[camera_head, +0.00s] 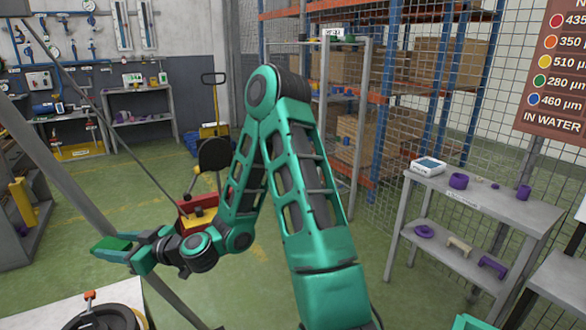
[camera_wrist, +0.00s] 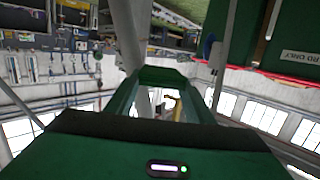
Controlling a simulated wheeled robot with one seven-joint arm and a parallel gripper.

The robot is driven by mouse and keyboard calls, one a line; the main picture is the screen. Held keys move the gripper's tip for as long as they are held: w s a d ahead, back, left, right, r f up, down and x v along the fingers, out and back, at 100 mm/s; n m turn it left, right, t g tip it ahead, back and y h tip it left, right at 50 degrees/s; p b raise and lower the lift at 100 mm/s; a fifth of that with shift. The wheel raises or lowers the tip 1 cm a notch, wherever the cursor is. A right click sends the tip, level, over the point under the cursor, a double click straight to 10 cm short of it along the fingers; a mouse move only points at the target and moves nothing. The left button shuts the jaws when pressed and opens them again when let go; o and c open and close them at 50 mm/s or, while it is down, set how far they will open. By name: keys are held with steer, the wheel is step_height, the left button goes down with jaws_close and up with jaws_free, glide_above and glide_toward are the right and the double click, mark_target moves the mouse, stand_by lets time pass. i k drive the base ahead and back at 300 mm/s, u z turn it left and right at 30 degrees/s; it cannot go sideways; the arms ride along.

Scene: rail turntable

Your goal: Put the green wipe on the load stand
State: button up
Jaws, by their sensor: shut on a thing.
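The green wipe (camera_head: 108,243) is a flat dark-green piece at the left of the head view. My gripper (camera_head: 118,252) is shut on it and holds it in the air, above and behind a pale table with a turntable. In the wrist view my gripper's fingers (camera_wrist: 152,92) reach forward from the wide green palm. A green piece between their tips there looks like the wipe, but I cannot make it out clearly. I cannot tell for sure which of the stands in view is the load stand.
A turntable (camera_head: 98,320) with a small orange-topped part sits at the bottom left. A grey pole slants across the left side. A grey two-level bench (camera_head: 440,262) with purple parts stands at the right. A tall rack stands behind. Green floor between them is open.

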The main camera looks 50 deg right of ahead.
mark_target(525, 214)
steer(key=z, duration=0.8)
steer(key=i, duration=0.15)
steer(key=z, duration=2.3)
steer(key=i, duration=0.5)
steer(key=u, duration=0.15)
steer(key=k, duration=0.85)
steer(key=z, duration=0.15)
steer(key=i, duration=0.25)
